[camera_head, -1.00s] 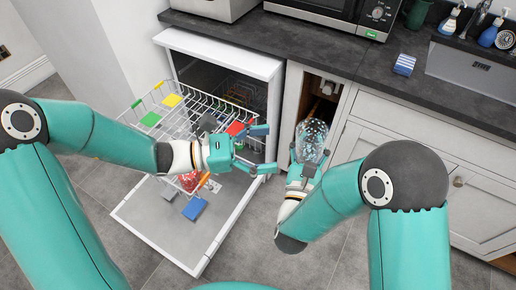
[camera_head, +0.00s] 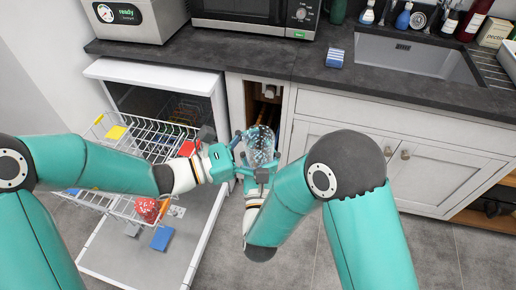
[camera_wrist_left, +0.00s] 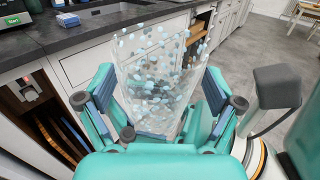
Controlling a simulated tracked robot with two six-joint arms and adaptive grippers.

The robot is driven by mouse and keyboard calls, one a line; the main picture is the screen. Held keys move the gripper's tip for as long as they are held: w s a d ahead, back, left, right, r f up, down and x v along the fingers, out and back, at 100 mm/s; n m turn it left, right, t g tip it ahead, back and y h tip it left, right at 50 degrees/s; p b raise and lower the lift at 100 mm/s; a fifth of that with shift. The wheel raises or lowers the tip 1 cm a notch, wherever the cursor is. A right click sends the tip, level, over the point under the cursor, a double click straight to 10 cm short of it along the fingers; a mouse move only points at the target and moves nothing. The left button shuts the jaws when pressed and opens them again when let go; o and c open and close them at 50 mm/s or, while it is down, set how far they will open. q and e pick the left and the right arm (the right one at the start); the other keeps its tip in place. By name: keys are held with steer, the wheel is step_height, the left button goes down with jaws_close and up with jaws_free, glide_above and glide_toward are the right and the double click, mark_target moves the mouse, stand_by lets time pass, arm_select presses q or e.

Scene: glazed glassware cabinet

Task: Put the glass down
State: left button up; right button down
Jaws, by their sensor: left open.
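The glass (camera_head: 261,145) is clear with pale blue and white dots and is held in the air in front of the cabinets. My left gripper (camera_head: 245,155) is open, its fingers spread on either side of the glass. In the left wrist view the glass (camera_wrist_left: 158,70) stands between the two open fingers of my left gripper (camera_wrist_left: 158,92), leaning a little. I cannot tell whether they touch it. My right gripper (camera_head: 258,178) is at the lower part of the glass and appears to hold it from below; its fingers are partly hidden.
The open dishwasher's rack (camera_head: 150,140) holds colored items, with a red item (camera_head: 148,208) and a blue block (camera_head: 161,239) near its lowered door (camera_head: 200,235).

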arm_select(q)
steer(key=c, duration=1.3)
steer(key=shift+c, duration=0.5)
arm_select(e)
steer(key=shift+c, duration=1.3)
jaws_free()
